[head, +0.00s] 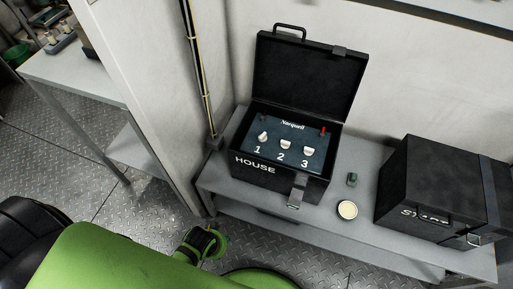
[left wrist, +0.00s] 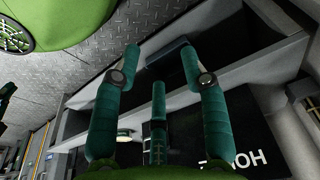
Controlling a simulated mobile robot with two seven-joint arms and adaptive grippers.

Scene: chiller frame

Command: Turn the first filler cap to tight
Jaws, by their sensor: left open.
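The open black case labelled HOUSE (head: 251,170) stands on the grey bench in the head view. Its dark panel bears three white caps in a row, numbered 1 to 3. The first cap (head: 263,136) is at the left of the panel, with a raised part pointing up; its tightness cannot be told. Beside it are the second cap (head: 284,145) and third cap (head: 309,151). In the left wrist view my left gripper (left wrist: 161,55) has its teal fingers spread and empty. My right gripper is not visible.
A closed black case (head: 408,172) stands at the right of the bench (head: 230,195). Between the cases lie a round cream-topped object (head: 347,210) and a small green object (head: 352,180). The HOUSE lid (head: 305,75) stands upright behind the panel. A pale post borders the bench's left.

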